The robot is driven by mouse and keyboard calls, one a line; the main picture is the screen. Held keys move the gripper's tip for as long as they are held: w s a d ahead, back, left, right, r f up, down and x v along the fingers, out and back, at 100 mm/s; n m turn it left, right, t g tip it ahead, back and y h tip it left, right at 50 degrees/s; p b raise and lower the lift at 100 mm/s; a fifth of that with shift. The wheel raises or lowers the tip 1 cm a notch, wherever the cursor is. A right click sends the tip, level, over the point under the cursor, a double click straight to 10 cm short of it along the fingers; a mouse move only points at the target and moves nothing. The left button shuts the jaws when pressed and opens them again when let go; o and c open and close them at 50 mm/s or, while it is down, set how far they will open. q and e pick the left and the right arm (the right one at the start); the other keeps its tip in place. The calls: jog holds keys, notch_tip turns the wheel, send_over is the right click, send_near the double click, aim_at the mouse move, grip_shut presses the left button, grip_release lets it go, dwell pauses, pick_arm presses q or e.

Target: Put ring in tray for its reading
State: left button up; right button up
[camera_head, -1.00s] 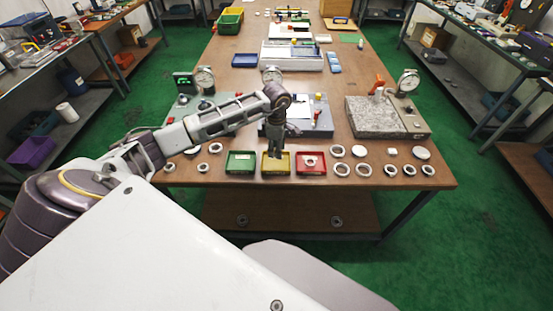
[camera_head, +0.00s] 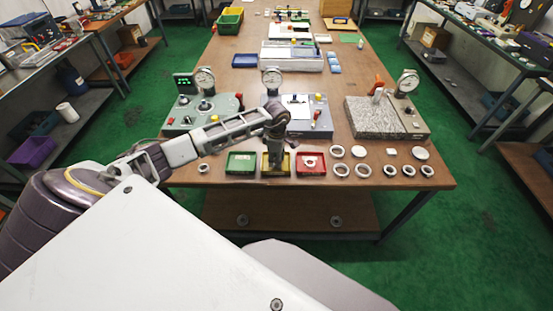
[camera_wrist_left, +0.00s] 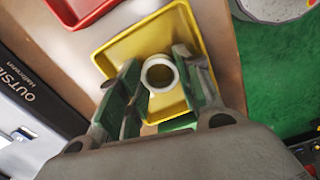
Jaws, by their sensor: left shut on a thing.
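My left gripper (camera_head: 275,170) reaches down into the yellow tray (camera_head: 289,168), the middle one of three small trays. In the left wrist view the gripper (camera_wrist_left: 159,66) is shut on a pale ring (camera_wrist_left: 147,76) with a dark hole. The ring is over the floor of the yellow tray (camera_wrist_left: 198,32); I cannot tell if it touches it. The red tray (camera_head: 311,171) on the right holds a ring (camera_head: 310,162). My right gripper is not in view.
Several loose rings (camera_head: 363,171) lie right of the red tray, and one ring (camera_head: 203,168) left of the green one. Dial-gauge stations (camera_head: 205,80) and a granite-like block (camera_head: 380,116) stand behind. The table's front edge is close to the trays.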

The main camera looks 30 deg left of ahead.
pick_arm(q)
jog(key=shift+f, duration=0.15)
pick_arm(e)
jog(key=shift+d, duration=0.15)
pick_arm(q)
jog(key=shift+f, duration=0.15)
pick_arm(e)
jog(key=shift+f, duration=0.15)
pick_arm(q)
jog(key=o, duration=0.8)
jog(key=shift+r, duration=0.3)
notch_tip(320, 180, up, 12)
jog(key=shift+f+b, duration=0.15)
jog(key=shift+b, duration=0.4)
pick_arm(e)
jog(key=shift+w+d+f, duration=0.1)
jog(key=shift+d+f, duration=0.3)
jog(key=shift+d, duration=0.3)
